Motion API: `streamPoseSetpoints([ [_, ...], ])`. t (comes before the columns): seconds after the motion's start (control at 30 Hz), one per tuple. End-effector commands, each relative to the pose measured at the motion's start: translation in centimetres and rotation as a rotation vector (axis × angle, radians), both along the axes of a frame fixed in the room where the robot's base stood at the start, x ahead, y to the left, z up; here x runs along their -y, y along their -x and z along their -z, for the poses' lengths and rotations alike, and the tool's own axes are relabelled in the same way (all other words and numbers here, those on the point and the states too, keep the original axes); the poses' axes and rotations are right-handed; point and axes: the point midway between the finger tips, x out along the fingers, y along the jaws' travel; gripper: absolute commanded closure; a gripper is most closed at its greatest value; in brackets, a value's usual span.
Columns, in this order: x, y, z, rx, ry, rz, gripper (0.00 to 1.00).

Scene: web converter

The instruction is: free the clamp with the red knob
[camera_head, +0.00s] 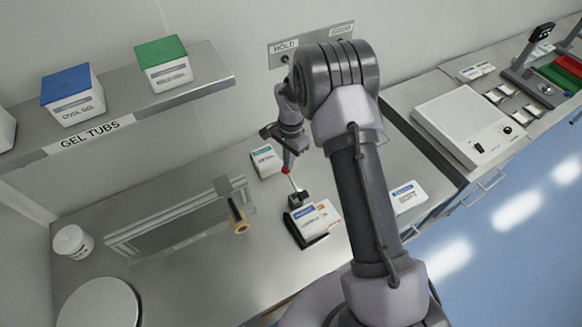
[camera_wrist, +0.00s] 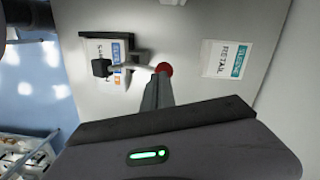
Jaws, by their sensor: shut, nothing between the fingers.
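The red knob (camera_head: 285,170) tops the pale lever of a small dark clamp (camera_head: 297,199) on the bench. In the head view the lever stands tilted up to the left. A white carton (camera_head: 318,217) lies on a black plate beside the clamp. In the wrist view the red knob (camera_wrist: 165,69) shows just beyond my fingertips, with the lever running left over the carton (camera_wrist: 97,50). My gripper (camera_head: 288,158) is shut and empty, pointing down with its tips right by the knob. I cannot tell whether they touch it. The fingers (camera_wrist: 158,84) hide little of the knob.
A teal-labelled RETAIL carton (camera_head: 266,161) lies behind the clamp. A blue-labelled carton (camera_head: 407,196) lies to the right, past my arm. A metal rail fixture with a yellow-tipped handle (camera_head: 239,222) stands to the left. A shelf (camera_head: 190,88) with gel tubs hangs at upper left.

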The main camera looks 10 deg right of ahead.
Motion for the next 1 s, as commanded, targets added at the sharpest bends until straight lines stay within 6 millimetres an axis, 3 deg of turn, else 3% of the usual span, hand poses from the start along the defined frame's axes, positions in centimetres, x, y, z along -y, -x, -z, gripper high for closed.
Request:
streamPoseSetpoints([
  [0.83,-0.32,-0.98,0.91,0.004,0.000,-0.003,1.00],
  [1.0,-0.04,-0.95,0.00,0.005,0.000,-0.003,1.00],
])
